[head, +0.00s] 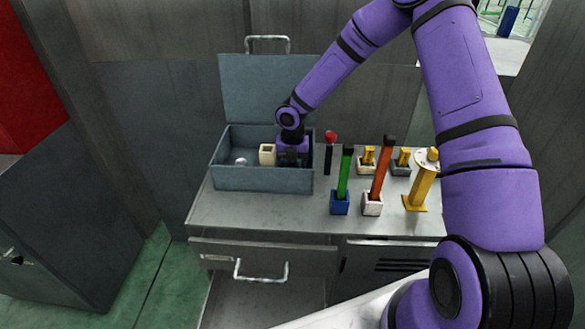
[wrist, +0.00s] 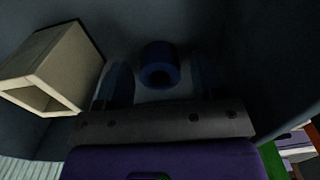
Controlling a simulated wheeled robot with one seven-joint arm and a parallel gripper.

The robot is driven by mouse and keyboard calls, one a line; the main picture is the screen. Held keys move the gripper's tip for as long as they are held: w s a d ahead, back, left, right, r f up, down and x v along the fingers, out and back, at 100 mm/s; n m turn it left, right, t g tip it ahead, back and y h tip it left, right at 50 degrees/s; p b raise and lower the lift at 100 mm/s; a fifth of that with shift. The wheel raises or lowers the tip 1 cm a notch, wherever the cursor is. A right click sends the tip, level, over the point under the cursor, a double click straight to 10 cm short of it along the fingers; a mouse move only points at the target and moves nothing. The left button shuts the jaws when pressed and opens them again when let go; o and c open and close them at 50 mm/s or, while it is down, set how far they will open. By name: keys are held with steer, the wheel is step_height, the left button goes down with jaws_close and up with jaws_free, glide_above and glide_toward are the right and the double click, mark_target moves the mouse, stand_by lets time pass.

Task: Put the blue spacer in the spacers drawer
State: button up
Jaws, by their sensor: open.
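The blue spacer (wrist: 158,65), a short ring with a hole, lies on the floor of the grey bin (head: 245,180) in the wrist view. My gripper (head: 291,160) is lowered into the bin's right half. Its fingers (wrist: 161,82) are apart, one on each side of the spacer in the picture, and hold nothing. In the head view my gripper hides the spacer. A drawer (head: 312,257) with a bar handle is in the cabinet front below the bin and looks shut. Its small label is too small to read.
A cream square tube (head: 267,155) stands left of my gripper in the bin, also in the wrist view (wrist: 48,65). The bin's lid (head: 265,90) is raised behind. Right of the bin stand green (head: 344,172) and orange (head: 382,168) bars in holders and a yellow post (head: 421,188).

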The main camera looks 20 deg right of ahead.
steer(key=shift+f, duration=0.35)
jaws_close()
step_height(320, 180, up, 18)
stand_by(0.7)
